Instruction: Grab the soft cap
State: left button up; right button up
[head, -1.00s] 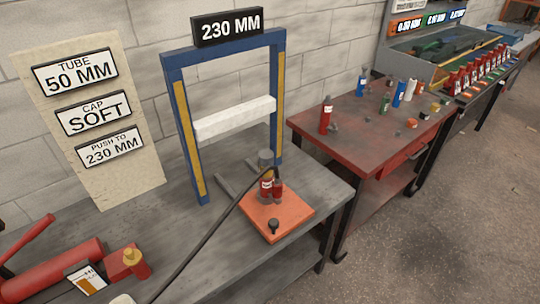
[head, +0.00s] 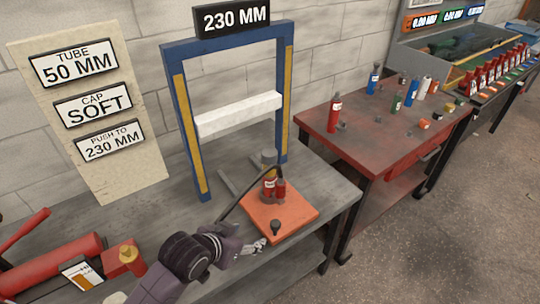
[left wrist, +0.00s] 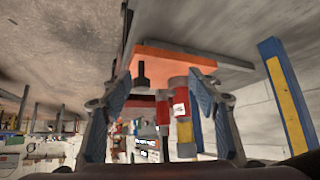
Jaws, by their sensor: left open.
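The sign plate reading "CAP SOFT" (head: 93,106) hangs on the pale board. No piece is marked as the soft cap, so I cannot tell which one it is. Small white (head: 424,87) and orange (head: 424,124) pieces stand among others on the red table. A dark knob-shaped piece (head: 275,228) stands on the orange plate (head: 300,216), and also shows in the left wrist view (left wrist: 142,76). My left gripper (head: 258,246) is open and empty, just in front of the plate; its two fingers are apart in the left wrist view. My right gripper is not in view.
A blue press frame (head: 180,130) with a white crossbar stands on the grey bench. Red cylinders (head: 270,183) with a black hose sit on the orange plate. A red pump (head: 60,272) lies at the left. The red table (head: 365,145) stands to the right, across a gap.

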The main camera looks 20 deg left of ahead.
aim_at(269, 152)
pick_arm(q)
jog(key=w+a+r+t+h, duration=0.2)
jog(key=w+r+t, duration=0.3)
jog(key=w+r, duration=1.05)
jog(key=x, duration=0.2)
jog(key=f+p+x, duration=0.1)
jog(key=x, duration=0.3)
jog(key=shift+d+f+p, duration=0.1)
jog(key=shift+f+p, duration=0.15)
jog(key=shift+p, duration=0.05)
jog(key=shift+w+d+f, duration=0.15)
jog(key=shift+w+f, duration=0.15)
jog(key=shift+w, duration=0.15)
jog(key=shift+c, duration=0.4)
jog(key=c, duration=1.3)
